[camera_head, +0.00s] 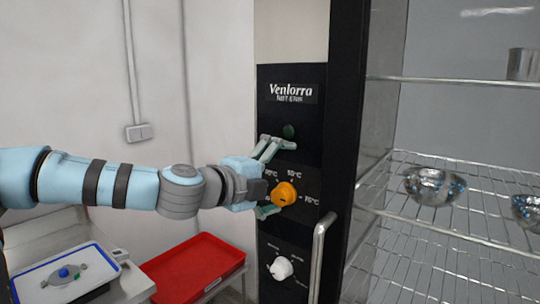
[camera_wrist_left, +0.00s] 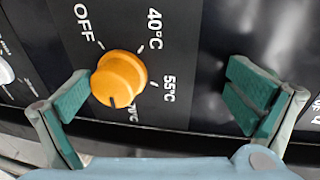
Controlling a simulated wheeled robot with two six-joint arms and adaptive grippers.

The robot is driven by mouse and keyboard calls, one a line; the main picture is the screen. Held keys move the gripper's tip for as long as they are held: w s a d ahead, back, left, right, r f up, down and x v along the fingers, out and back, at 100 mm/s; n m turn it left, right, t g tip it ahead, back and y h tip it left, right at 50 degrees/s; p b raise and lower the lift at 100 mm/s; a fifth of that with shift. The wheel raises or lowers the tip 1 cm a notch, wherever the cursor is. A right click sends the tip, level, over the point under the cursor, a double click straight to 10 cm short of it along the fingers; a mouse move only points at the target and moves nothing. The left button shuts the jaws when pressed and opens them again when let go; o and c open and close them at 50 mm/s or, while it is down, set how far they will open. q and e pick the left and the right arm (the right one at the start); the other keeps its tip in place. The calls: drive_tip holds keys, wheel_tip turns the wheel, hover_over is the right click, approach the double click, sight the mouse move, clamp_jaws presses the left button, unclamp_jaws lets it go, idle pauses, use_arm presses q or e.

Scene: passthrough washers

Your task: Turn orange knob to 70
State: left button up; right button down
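The orange knob (camera_head: 285,194) is on the black control panel (camera_head: 290,235). In the left wrist view the orange knob (camera_wrist_left: 118,78) has labels OFF, 40°C, 55°C and a partly covered 70°C around it. Its dark mark lies at the knob's lower edge, close to the 70°C label. My left gripper (camera_head: 278,177) is in front of the panel, fingers spread above and below the knob. In the left wrist view the left gripper (camera_wrist_left: 158,88) is open; the knob sits much nearer the left finger, and contact cannot be told. My right gripper is not in view.
A white knob (camera_head: 281,268) is lower on the panel and a dark green button (camera_head: 289,131) above. A vertical door handle (camera_head: 319,255) stands right of the knob. A wire-shelved cabinet (camera_head: 450,190) holds metal bowls. A red tray (camera_head: 195,268) is at lower left.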

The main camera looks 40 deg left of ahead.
use_arm(q)
drive_tip(key=shift+s+r, duration=0.1)
drive_tip(key=shift+r, duration=0.5)
drive_tip(key=shift+s+r, duration=0.15)
drive_tip(key=shift+s, duration=0.15)
drive_tip(key=s, duration=0.1)
drive_tip(key=s+d, duration=0.1)
drive_tip(key=s, duration=0.1)
drive_tip(key=shift+s+d+r, duration=0.3)
drive_tip(key=shift+d+r, duration=0.05)
drive_tip(key=c, duration=0.6)
drive_tip(key=s+b, duration=0.3)
drive_tip(key=s, duration=0.2)
drive_tip(key=s+d+b, duration=0.1)
drive_tip(key=s+b, duration=0.2)
drive_tip(key=s, duration=0.1)
drive_tip(key=s+d+r+b, duration=0.1)
drive_tip(key=s+b, duration=0.2)
drive_tip(key=s, duration=0.2)
drive_tip(key=shift+s, duration=0.35)
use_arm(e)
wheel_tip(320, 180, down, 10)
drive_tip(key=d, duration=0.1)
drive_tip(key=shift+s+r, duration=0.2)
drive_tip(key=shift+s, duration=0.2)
use_arm(q)
drive_tip(key=shift+w+a+f, duration=0.1)
drive_tip(key=shift+a, duration=0.05)
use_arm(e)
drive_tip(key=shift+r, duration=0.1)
